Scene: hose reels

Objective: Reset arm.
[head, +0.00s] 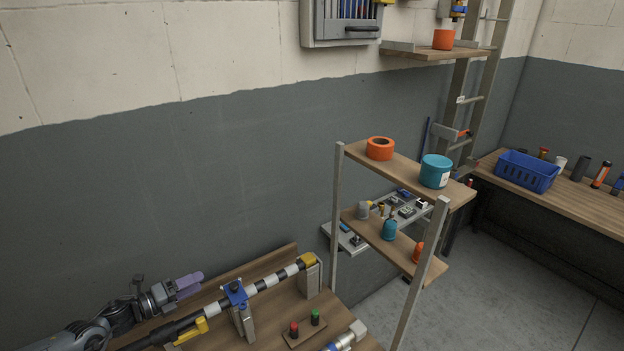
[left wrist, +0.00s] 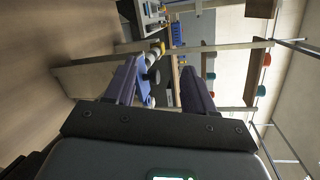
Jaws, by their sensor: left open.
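My left arm enters the head view at the lower left, and its gripper (head: 188,284) points right with purple fingers. It is above the wooden bench (head: 262,268), beside a black-and-white striped bar. In the left wrist view, the gripper (left wrist: 160,88) has its two purple fingers spread apart, with nothing held between them. My right gripper shows in neither view.
The striped bar (head: 270,280) has a blue clamp (head: 236,294) and a yellow end (head: 308,259). Red and green buttons (head: 305,327) sit on the bench. A shelf rack (head: 415,180) stands to the right. The grey wall (head: 150,200) above the gripper is bare.

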